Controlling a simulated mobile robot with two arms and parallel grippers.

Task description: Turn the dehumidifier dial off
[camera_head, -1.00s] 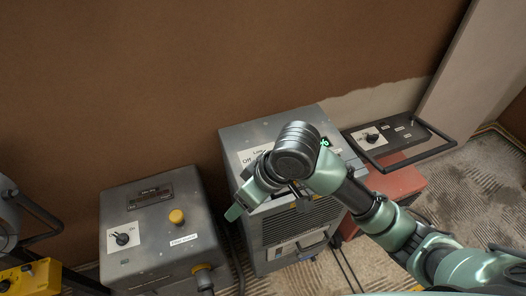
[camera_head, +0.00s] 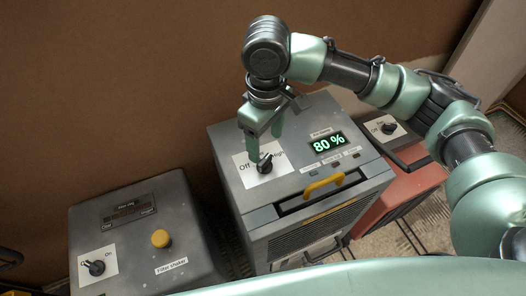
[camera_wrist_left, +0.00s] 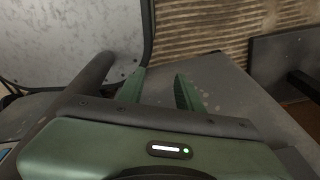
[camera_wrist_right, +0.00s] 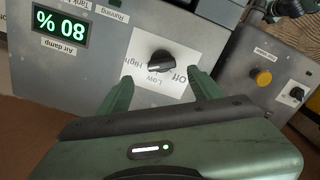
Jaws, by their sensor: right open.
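The dehumidifier (camera_head: 232,188) is a grey metal box below the brown wall in the head view. Its dial (camera_head: 265,163) is a black knob on a white plate with "Off" at left and "High" at right. My right gripper (camera_head: 263,140) points down just above the dial, open, its fingers partly hiding the plate. In the right wrist view the dial (camera_wrist_right: 155,60) lies just beyond the open fingertips, apart from them. Its narrow end points towards the Low/High side, away from "Off". My left gripper (camera_wrist_left: 161,78) is open and empty, outside the head view.
The green display (camera_head: 328,143) reads 80 %, with a yellow handle (camera_head: 324,184) in front. A second grey box (camera_head: 140,235) at left has its own black dial (camera_head: 96,267) and yellow button (camera_head: 160,238). A red unit (camera_head: 400,190) with another dial stands at right.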

